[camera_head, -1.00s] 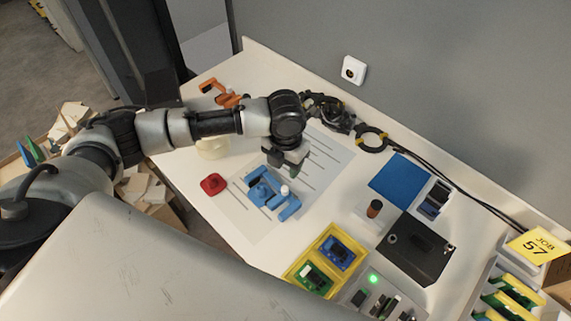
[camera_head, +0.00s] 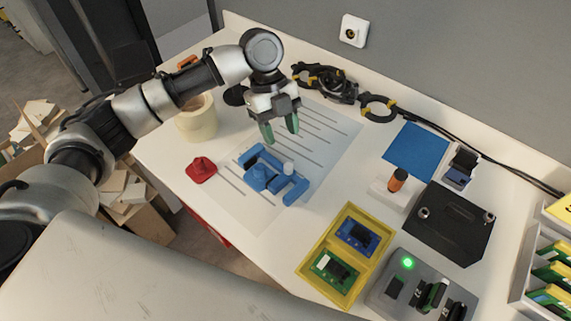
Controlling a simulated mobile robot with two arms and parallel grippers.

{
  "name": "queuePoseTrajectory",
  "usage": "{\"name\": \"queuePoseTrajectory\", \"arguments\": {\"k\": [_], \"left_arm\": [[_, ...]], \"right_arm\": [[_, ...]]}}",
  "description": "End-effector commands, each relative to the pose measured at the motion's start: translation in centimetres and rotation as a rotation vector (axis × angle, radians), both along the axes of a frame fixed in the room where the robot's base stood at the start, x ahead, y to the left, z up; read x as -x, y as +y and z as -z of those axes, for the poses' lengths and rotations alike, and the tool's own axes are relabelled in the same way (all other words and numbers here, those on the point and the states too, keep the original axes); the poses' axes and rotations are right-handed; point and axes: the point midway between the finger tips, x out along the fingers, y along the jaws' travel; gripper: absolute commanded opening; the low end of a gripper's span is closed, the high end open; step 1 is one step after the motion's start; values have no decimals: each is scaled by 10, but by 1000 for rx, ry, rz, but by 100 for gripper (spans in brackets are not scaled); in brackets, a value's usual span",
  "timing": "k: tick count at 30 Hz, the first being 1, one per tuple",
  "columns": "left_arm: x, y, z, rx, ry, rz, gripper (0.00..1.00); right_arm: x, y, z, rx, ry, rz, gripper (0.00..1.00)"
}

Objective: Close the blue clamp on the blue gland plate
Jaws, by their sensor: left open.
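The blue clamp (camera_head: 261,176) and blue gland plate (camera_head: 287,189) lie together on a white lined sheet in the middle of the table in the head view. I cannot tell exactly where one ends and the other begins. A small white knob (camera_head: 289,168) stands at the upper right of the blue parts. My left gripper (camera_head: 281,138) is open and empty, with its green fingertips pointing down. In the picture it hangs just above and behind the blue parts, apart from them. My right gripper is not in view.
A red knobbed part (camera_head: 202,169) lies left of the sheet. A tape roll (camera_head: 196,120) and black cables (camera_head: 327,82) are farther back. A yellow tray (camera_head: 345,256) with circuit boards, a grey box with a green light (camera_head: 407,264) and a black box (camera_head: 448,224) stand right.

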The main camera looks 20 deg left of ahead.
Motion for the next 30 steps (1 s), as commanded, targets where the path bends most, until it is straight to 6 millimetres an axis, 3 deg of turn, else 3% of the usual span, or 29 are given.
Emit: {"name": "queuePoseTrajectory", "arguments": {"k": [6, 12, 18, 26, 30], "left_arm": [[12, -13, 41, 0, 4, 3, 48], [19, -22, 69, -1, 1, 4, 48], [22, -25, 80, 0, -1, 4, 48], [22, -25, 81, 0, -1, 4, 48], [22, -25, 81, 0, -1, 4, 27]], "right_arm": [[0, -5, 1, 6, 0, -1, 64], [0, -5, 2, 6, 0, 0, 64], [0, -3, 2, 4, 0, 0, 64], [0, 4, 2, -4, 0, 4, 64], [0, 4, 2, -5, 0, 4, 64]]}}
